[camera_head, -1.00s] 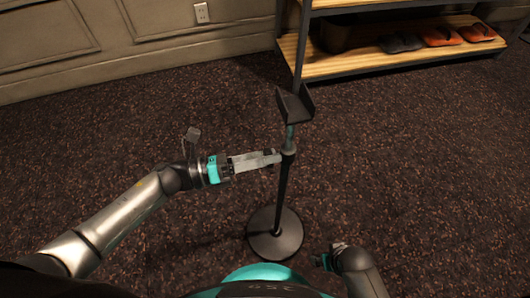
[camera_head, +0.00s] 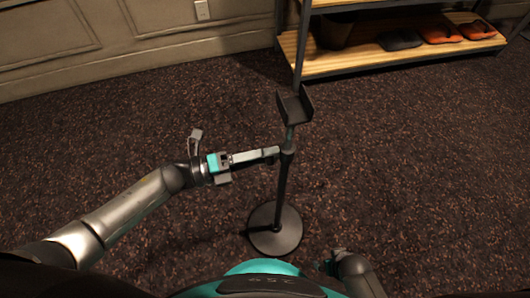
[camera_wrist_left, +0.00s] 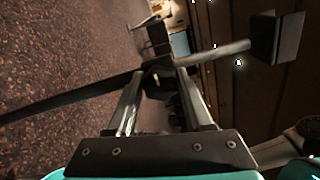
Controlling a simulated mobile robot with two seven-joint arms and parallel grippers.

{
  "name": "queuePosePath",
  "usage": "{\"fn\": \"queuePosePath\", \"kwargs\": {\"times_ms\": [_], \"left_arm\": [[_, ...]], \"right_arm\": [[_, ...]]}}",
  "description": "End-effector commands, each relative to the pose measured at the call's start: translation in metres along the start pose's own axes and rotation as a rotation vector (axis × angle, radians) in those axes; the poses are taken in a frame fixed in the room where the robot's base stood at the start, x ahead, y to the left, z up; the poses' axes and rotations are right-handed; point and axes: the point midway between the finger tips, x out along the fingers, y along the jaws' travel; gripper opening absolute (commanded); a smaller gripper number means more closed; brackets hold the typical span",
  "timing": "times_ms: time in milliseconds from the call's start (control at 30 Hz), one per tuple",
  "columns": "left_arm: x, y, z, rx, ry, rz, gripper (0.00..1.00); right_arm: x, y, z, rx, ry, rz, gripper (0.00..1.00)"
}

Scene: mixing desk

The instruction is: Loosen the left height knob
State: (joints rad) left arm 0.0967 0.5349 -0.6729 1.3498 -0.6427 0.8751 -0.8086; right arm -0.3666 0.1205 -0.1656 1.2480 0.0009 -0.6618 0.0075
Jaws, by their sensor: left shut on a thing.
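A black stand with a round base (camera_head: 274,231), a thin upright pole and a U-shaped cradle (camera_head: 296,105) on top stands on the carpet. A dark height collar (camera_head: 287,157) sits partway up the pole; it also shows in the left wrist view (camera_wrist_left: 158,67). My left gripper (camera_head: 275,153) reaches in from the left, level with the collar. In the left wrist view my left gripper (camera_wrist_left: 154,78) is shut on the small dark left height knob at the collar's side; the fingers mostly hide the knob. My right gripper (camera_head: 334,262) is low, right of the base, its jaws unclear.
A wooden shelf unit (camera_head: 390,58) with shoes and a dark bin stands at the back right, behind the stand. A panelled wall (camera_head: 120,40) runs along the back left. The carpet around the stand is clear.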

Motion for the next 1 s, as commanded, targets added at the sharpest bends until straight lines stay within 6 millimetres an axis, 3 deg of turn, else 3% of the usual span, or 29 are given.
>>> {"fn": "queuePosePath", "kwargs": {"times_ms": [367, 400, 633, 1000], "left_arm": [[-0.0005, 0.0007, -0.0002, -0.003, 0.000, 0.001, 0.00], [-0.0004, 0.0006, -0.0002, -0.003, 0.000, 0.001, 0.55], [-0.0003, 0.0004, -0.0001, -0.002, 0.000, 0.001, 0.81], [-0.0078, 0.0005, -0.0001, -0.002, -0.001, 0.002, 0.81]], "right_arm": [[0.0002, 0.0004, -0.0002, 0.000, 0.001, 0.001, 1.00], [0.0002, 0.0005, -0.0002, 0.000, 0.001, 0.001, 1.00], [0.0002, 0.0005, -0.0002, 0.000, 0.001, 0.001, 1.00], [-0.0005, 0.0005, -0.0004, 0.000, 0.002, 0.001, 1.00]]}}
